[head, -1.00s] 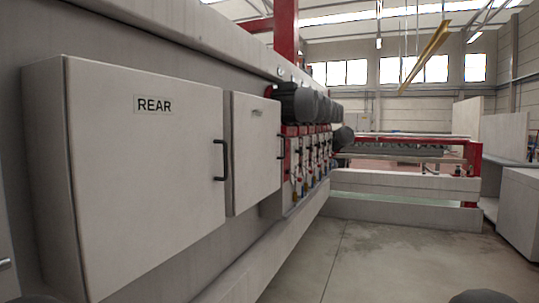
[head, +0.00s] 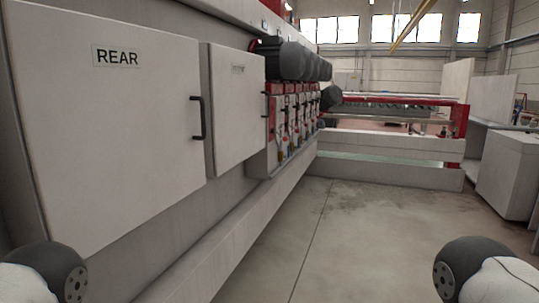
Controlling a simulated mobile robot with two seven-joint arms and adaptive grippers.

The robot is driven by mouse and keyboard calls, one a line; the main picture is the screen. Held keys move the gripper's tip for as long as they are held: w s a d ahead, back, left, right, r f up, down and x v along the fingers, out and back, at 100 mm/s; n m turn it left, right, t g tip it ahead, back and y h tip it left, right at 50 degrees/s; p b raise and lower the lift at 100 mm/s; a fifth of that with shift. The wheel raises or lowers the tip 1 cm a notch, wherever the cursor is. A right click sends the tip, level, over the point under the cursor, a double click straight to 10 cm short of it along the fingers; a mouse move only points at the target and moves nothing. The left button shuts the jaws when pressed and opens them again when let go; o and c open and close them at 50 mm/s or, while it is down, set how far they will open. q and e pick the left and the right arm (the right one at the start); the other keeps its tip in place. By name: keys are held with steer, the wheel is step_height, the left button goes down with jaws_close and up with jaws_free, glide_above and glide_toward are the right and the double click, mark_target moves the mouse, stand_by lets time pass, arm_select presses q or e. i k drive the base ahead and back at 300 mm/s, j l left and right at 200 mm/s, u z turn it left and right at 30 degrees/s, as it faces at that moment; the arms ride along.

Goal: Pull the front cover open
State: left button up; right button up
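A smaller pale cover (head: 236,115) stands shut on the machine's side, beyond the larger cover. Its small label (head: 238,69) is too blurred to read for sure. A dark handle (head: 265,104) sits at its far edge. The larger cover (head: 110,150) is also shut, reads REAR and has a black bar handle (head: 198,118) at its right edge. Neither of my grippers is in view. Only rounded dark and white parts of my arms show in the two bottom corners, apart from the covers.
Several dark motors (head: 290,60) stick out beyond the covers, above a row of red and white units (head: 296,120). A low ledge (head: 235,215) runs along the machine's foot. A grey box (head: 507,175) stands at the right. The concrete floor (head: 350,235) between is clear.

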mark_target(237, 77)
steer(key=i+l+z, duration=0.3)
steer(key=i, duration=0.3)
steer(key=i+l+z, duration=0.3)
steer(key=i, duration=0.4)
steer(key=i+z, duration=0.3)
steer(key=i, duration=0.35)
